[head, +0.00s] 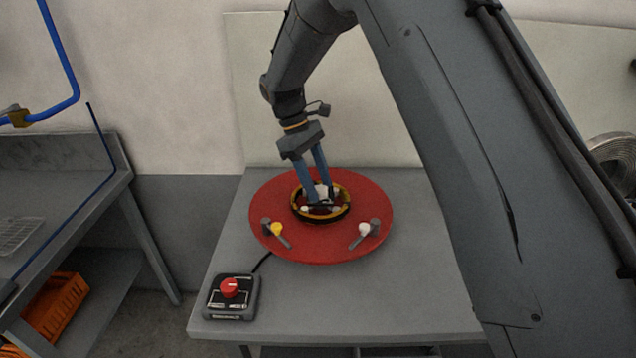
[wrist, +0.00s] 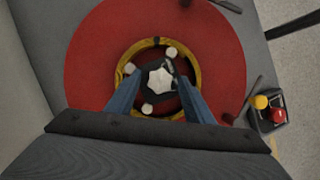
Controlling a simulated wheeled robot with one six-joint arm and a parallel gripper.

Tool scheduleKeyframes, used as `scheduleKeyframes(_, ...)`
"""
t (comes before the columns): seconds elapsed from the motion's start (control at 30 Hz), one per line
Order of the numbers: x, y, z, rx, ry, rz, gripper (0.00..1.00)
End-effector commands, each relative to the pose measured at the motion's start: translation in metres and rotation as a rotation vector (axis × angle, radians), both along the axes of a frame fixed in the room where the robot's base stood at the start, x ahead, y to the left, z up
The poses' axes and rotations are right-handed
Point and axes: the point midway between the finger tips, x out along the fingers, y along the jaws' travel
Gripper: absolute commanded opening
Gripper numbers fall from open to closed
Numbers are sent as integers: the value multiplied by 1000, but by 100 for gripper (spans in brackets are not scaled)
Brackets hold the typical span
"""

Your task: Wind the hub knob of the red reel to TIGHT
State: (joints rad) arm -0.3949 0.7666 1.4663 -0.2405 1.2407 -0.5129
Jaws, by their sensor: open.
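The red reel (head: 275,193) lies flat on the grey table, a wide red disc with a yellow-and-black ring (head: 342,213) at its middle. It also shows in the wrist view (wrist: 95,60). Inside the ring is a pale hub knob (wrist: 160,78), with several white round studs around it. My gripper (head: 321,201) points down into the ring from above. In the wrist view my gripper (wrist: 155,92) has its two blue fingers apart, reaching toward either side of the knob. I cannot tell whether the fingertips touch the knob. No TIGHT mark is readable.
Two small levers stand on the disc's front, one with a yellow knob (head: 277,229), one with a white knob (head: 364,229). A control box with a red button (head: 229,288) sits at the table's front left. A bench (head: 75,190) stands left; the table's front middle is clear.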

Motion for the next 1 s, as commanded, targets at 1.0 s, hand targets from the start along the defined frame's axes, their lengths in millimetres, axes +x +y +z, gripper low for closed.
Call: scheduleKeyframes(1.0,16,26,72,0,0,0,48)
